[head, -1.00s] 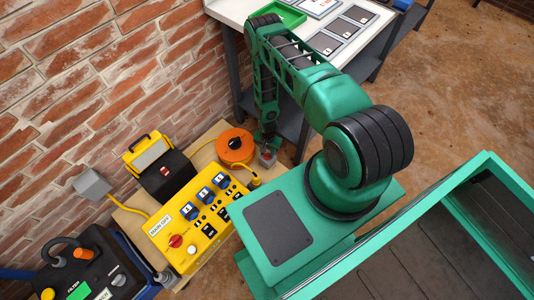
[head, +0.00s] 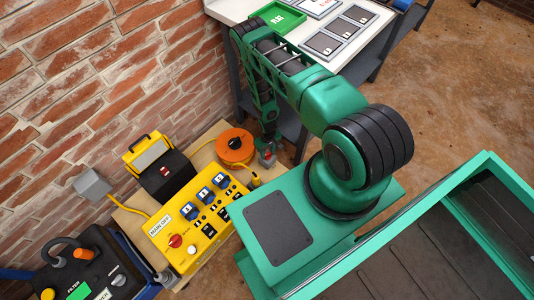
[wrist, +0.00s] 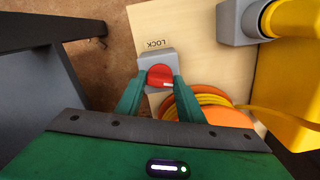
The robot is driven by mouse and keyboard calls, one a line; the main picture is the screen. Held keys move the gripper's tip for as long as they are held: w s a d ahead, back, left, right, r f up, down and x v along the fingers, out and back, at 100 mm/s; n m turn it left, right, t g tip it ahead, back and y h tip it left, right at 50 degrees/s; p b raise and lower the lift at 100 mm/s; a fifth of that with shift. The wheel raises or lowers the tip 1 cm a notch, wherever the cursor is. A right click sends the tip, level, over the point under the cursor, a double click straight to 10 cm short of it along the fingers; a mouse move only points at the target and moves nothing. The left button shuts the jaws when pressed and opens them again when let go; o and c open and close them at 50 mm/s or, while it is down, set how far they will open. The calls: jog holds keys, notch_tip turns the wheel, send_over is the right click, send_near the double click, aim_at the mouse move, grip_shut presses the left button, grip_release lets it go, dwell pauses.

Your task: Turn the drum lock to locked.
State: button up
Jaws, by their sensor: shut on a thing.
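The drum lock is a red knob (wrist: 160,76) on a grey block (wrist: 154,58), with a LOCK label (wrist: 155,43) beside it on the pale board. A short white mark shows on the knob. My gripper (wrist: 160,80) is shut on the red knob, one green finger on each side. In the head view my gripper (head: 267,153) is low beside the orange cable drum (head: 235,147), and the knob is mostly hidden there. The drum (wrist: 213,108) shows in the wrist view just right of and below the knob.
A yellow control box (head: 196,221) with blue sockets and a red switch stands in front of the drum. A black and yellow case (head: 165,172) is against the brick wall. A white table (head: 300,40) with a green tray (head: 278,17) stands behind my arm.

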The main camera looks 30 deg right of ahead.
jog(key=shift+w+a+n, duration=0.1)
jog(key=shift+w+n, duration=0.05)
jog(key=shift+n, duration=0.7)
jog(key=shift+w+n, duration=0.1)
jog(key=shift+n, duration=0.75)
jog(key=o, duration=0.8)
jog(key=shift+o, duration=1.3)
jog(key=shift+s, duration=0.1)
notch_tip(320, 180, up, 11)
jog(key=shift+f, duration=0.1)
